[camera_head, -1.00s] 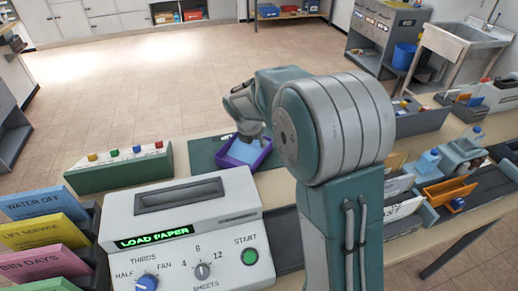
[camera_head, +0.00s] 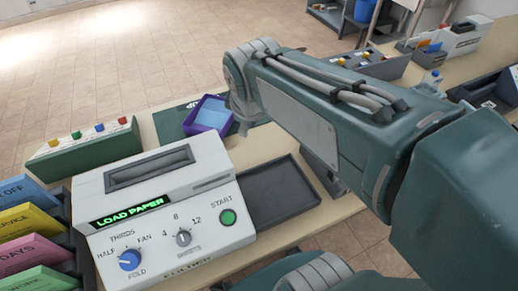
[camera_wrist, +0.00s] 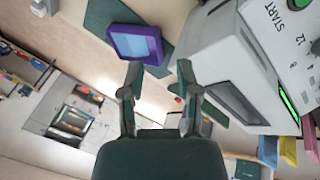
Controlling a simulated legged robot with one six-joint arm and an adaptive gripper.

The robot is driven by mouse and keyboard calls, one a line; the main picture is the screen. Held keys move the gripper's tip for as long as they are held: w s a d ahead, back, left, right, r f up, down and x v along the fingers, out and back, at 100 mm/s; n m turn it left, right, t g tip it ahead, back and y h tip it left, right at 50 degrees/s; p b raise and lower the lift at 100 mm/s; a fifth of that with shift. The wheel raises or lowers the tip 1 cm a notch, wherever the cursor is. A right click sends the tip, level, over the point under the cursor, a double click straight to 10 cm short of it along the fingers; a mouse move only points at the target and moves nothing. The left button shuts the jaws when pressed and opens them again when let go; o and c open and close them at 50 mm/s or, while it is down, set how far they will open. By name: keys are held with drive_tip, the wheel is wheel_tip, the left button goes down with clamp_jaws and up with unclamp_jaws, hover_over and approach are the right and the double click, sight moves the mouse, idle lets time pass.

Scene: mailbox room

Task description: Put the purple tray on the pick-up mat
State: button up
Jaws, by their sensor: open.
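The purple tray (camera_head: 221,104) rests on a dark green mat (camera_head: 171,126) beyond the machine, with light blue content inside. The tray also shows in the wrist view (camera_wrist: 158,46), near the mat's edge, with mat (camera_wrist: 101,14) visible around it. My gripper (camera_wrist: 158,72) is open and empty, its two fingers spread just short of the tray and apart from it. In the head view my wrist is beside the tray's right side, and the fingers are hard to make out. White lettering on the mat is too small to read.
A white machine (camera_head: 150,205) reading "LOAD PAPER" stands in front of the mat, with a dark flat tray (camera_head: 278,192) at its right. A green button box (camera_head: 85,150) is at left. Coloured labelled slots (camera_head: 25,222) are at front left. Open floor lies beyond the table.

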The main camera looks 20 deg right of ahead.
drive_tip(key=s+a+m+t+y, duration=0.1)
drive_tip(key=s+m, duration=0.7)
drive_tip(key=s, duration=0.1)
drive_tip(key=shift+s+f+m, duration=0.25)
drive_tip(key=shift+f+m, duration=0.05)
drive_tip(key=shift+f, duration=0.1)
idle(0.5)
